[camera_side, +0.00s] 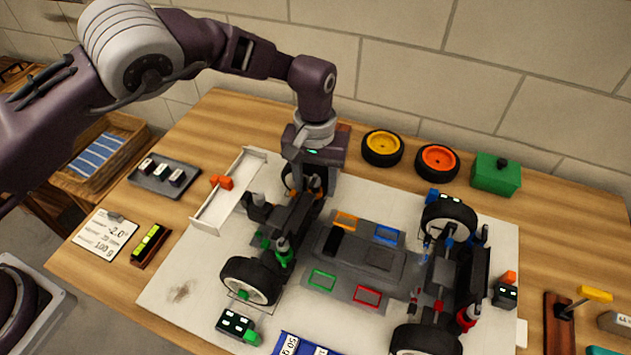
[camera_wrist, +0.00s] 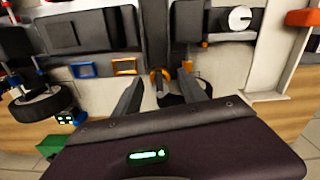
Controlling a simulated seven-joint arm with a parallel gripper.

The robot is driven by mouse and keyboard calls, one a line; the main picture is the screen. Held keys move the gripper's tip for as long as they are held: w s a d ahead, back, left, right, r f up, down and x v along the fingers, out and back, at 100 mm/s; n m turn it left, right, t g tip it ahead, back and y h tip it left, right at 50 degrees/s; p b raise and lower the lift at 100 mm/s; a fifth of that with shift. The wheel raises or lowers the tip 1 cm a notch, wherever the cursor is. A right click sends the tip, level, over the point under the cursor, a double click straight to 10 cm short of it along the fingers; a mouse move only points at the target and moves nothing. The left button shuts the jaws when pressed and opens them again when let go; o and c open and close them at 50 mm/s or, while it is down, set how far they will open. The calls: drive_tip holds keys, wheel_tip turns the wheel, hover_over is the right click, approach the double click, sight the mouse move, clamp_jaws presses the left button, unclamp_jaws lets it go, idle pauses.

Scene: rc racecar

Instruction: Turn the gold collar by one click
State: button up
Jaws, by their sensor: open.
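The gold collar (camera_wrist: 158,78) is an orange-gold ring on the car's suspension, seen in the wrist view between my two fingers. My gripper (camera_wrist: 160,84) is open, with one finger on each side of the collar; I cannot tell whether either touches it. In the side view my gripper (camera_side: 312,186) points down at the far left corner of the car, and a small orange-gold patch (camera_side: 318,186) shows beside its fingers. The rest of the collar is hidden there. The dark car chassis (camera_side: 340,268) lies on a white board with coloured corner frames.
A yellow-hub wheel (camera_side: 382,147), an orange-hub wheel (camera_side: 437,161) and a green box (camera_side: 495,174) stand at the back. A white wing (camera_side: 228,190) and a grey tray (camera_side: 163,176) lie left. A clipboard (camera_side: 105,235) and level (camera_side: 148,243) lie front left. A yellow-handled tool (camera_side: 590,294) is right.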

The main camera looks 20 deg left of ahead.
wheel_tip(320, 180, up, 7)
drive_tip(key=shift+f, duration=0.15)
idle(0.4)
drive_tip(key=s+a+r+t+h, duration=0.1)
drive_tip(key=s+a+r, duration=0.5)
drive_tip(key=r, duration=0.5)
drive_tip(key=s+a+r+t+h, duration=0.1)
drive_tip(key=s+a+r, duration=0.2)
drive_tip(key=a+r, duration=0.65)
drive_tip(key=s+a+m+t+y, duration=0.1)
drive_tip(key=s+a, duration=0.3)
drive_tip(key=s, duration=0.6)
drive_tip(key=s+a+t+y, duration=0.1)
drive_tip(key=s+a, duration=0.3)
drive_tip(key=s, duration=0.7)
drive_tip(key=shift+r+m+t, duration=0.15)
drive_tip(key=shift+m+t, duration=0.25)
drive_tip(key=shift+t, duration=0.4)
